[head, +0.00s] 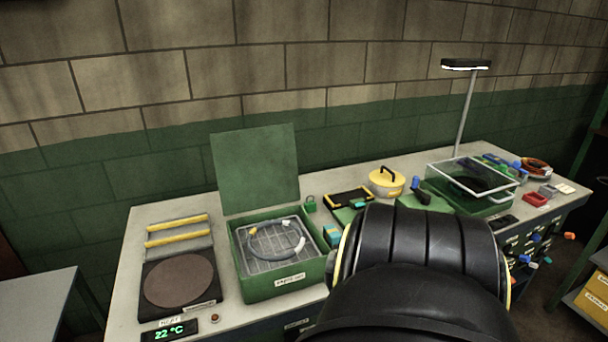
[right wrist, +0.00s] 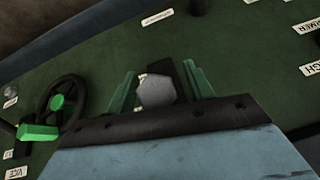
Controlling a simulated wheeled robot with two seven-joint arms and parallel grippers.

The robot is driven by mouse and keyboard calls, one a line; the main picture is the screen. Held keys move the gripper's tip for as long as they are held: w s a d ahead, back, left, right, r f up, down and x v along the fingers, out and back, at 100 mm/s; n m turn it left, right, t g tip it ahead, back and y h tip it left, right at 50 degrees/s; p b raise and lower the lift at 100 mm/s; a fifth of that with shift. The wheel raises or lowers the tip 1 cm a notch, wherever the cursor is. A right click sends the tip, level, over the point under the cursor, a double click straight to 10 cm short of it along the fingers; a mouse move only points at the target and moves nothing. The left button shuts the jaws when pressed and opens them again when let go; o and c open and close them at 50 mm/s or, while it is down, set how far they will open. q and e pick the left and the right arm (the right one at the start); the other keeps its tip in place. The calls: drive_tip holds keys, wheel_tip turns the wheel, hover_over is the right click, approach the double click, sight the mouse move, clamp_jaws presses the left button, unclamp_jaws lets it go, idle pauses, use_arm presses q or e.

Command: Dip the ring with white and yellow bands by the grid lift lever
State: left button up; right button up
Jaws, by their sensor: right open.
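The ring with white and yellow bands (head: 274,241) is a grey loop lying on the wire grid (head: 300,262) inside the green box (head: 285,285). The box's lid (head: 256,168) stands open. I cannot make out the grid lift lever; my black arm covers the area just right of the box. In the right wrist view, my right gripper (right wrist: 160,67) has its two green fingers apart. A pale grey knob (right wrist: 155,90) and a black part show between them; contact cannot be told. My left gripper is not in view.
A round brown plate (head: 180,280) and a 22 °C display (head: 169,330) are left of the box. A yellow pot (head: 386,182) and a clear tank (head: 472,180) are to the right. A black handwheel (right wrist: 62,105) with a green handle shows in the wrist view.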

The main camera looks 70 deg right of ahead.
drive_tip(key=p+v, duration=0.5)
drive_tip(key=shift+r, duration=0.45)
drive_tip(key=shift+w+a+f, duration=0.15)
drive_tip(key=shift+a, duration=0.25)
drive_tip(key=shift+a+r, duration=0.2)
drive_tip(key=shift+r, duration=0.25)
drive_tip(key=s+d+v, duration=0.1)
drive_tip(key=v, duration=0.5)
drive_tip(key=shift+r, duration=0.2)
drive_tip(key=shift+a, duration=0.15)
